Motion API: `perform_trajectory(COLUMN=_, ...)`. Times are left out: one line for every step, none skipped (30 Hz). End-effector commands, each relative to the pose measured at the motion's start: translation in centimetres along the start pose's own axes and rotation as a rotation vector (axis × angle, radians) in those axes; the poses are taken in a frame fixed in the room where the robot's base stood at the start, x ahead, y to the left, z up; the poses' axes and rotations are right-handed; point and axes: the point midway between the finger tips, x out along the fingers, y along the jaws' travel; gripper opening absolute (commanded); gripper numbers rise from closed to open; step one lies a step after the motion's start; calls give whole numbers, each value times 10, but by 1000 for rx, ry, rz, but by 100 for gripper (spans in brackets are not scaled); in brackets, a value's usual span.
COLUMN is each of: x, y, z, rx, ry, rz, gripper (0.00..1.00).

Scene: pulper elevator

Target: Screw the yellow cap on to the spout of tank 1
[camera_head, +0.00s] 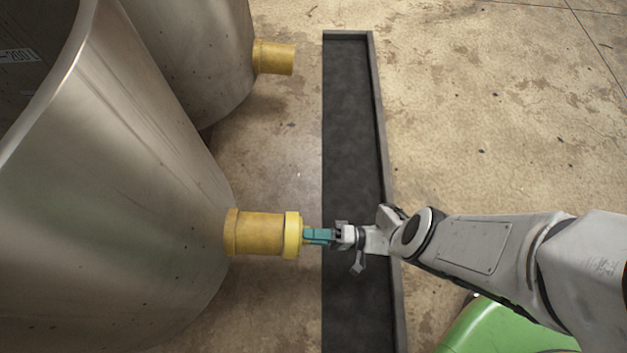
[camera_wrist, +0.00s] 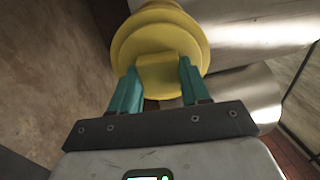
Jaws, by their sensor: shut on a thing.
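The yellow cap (camera_head: 292,235) is at the open end of the yellow spout (camera_head: 258,233) of the nearer steel tank (camera_head: 120,190). The cap looks in line with the spout and touching its end; I cannot tell how far it is threaded on. My gripper (camera_head: 306,236) reaches in from the right, its teal fingers shut on the cap. In the wrist view, the fingers of my gripper (camera_wrist: 155,85) clasp a raised grip on the face of the cap (camera_wrist: 158,45). The cap hides most of the spout there.
A second steel tank (camera_head: 190,50) with its own yellow spout (camera_head: 274,58) stands behind. A long black trough (camera_head: 350,120) with a raised rim lies on the floor below my gripper. A green rounded object (camera_head: 505,330) is at the lower right. The concrete floor at the upper right is clear.

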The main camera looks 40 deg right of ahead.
Motion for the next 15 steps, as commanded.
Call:
perform_trajectory(x=2, y=0, z=0, rx=0, ry=-1, rz=-1, gripper=11)
perform_trajectory(x=2, y=0, z=0, rx=0, ry=-1, rz=-1, gripper=11)
perform_trajectory(x=3, y=0, z=0, rx=0, ry=-1, rz=-1, gripper=11)
perform_trajectory(x=4, y=0, z=0, rx=0, ry=-1, rz=-1, gripper=11)
perform_trajectory(x=5, y=0, z=0, rx=0, ry=-1, rz=-1, gripper=11)
perform_trajectory(x=6, y=0, z=0, rx=0, ry=-1, rz=-1, gripper=11)
perform_trajectory(x=6, y=0, z=0, rx=0, ry=-1, rz=-1, gripper=11)
perform_trajectory(x=7, y=0, z=0, rx=0, ry=-1, rz=-2, gripper=11)
perform_trajectory(x=8, y=0, z=0, rx=0, ry=-1, rz=-2, gripper=11)
perform_trajectory(x=8, y=0, z=0, rx=0, ry=-1, rz=-2, gripper=11)
perform_trajectory(x=9, y=0, z=0, rx=0, ry=-1, rz=-2, gripper=11)
perform_trajectory(x=10, y=-1, z=0, rx=0, ry=-1, rz=-2, gripper=11)
perform_trajectory(x=11, y=-1, z=0, rx=0, ry=-1, rz=-2, gripper=11)
perform_trajectory(x=11, y=-1, z=0, rx=0, ry=-1, rz=-2, gripper=11)
perform_trajectory(x=12, y=-1, z=0, rx=0, ry=-1, rz=-2, gripper=11)
